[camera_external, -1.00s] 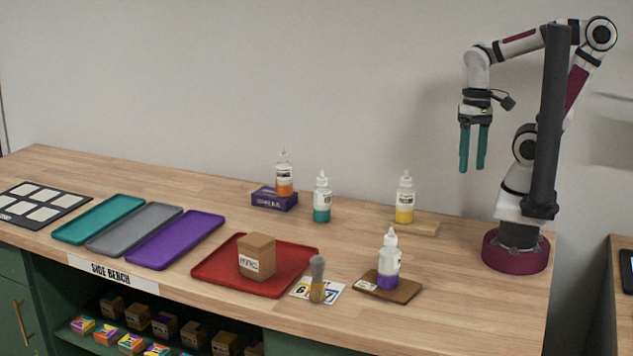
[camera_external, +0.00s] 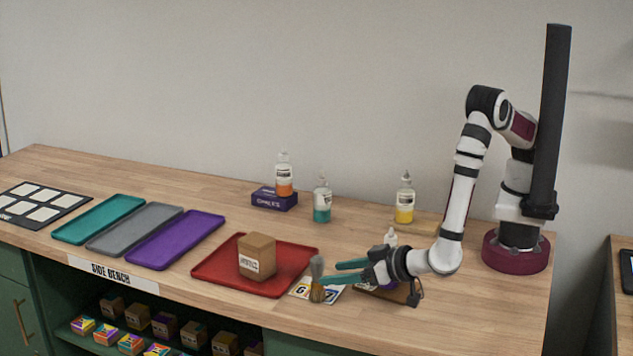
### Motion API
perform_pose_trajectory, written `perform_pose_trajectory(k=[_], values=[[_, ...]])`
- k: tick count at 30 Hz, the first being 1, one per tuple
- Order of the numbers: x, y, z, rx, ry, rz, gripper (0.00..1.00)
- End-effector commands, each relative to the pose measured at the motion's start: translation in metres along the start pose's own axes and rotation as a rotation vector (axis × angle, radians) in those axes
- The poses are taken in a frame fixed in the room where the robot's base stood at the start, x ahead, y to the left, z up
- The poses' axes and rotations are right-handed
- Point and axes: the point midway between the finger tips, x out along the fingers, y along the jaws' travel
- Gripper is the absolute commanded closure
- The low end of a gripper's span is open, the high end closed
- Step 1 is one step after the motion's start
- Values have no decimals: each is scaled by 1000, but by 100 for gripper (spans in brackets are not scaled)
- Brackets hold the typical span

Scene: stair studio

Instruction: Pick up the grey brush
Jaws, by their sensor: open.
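The grey brush (camera_external: 317,278) stands upright with its bristles up on a white printed card (camera_external: 333,296) near the front edge of the bench. My gripper (camera_external: 329,273) is low and roughly level, with its teal fingers pointing left toward the brush. The fingers are open and their tips are close to the brush's right side. I cannot tell whether either finger touches it or whether it lies between them. Part of the card is hidden by the lower finger and the brush.
A red tray (camera_external: 215,270) with a cardboard box (camera_external: 257,257) is just left of the brush. Teal (camera_external: 323,200), yellow (camera_external: 405,199) and orange (camera_external: 283,176) bottles stand behind.

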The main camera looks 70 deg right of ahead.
Motion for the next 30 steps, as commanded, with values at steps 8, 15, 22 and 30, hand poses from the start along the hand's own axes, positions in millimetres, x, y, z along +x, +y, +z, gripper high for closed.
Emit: perform_pose_trajectory(k=[8,15,22,30], values=[[47,2,-1,0,0,4,31],[87,2,-2,0,0,4,31],[88,1,-2,-1,0,2,33],[88,2,-2,-1,0,2,82]])
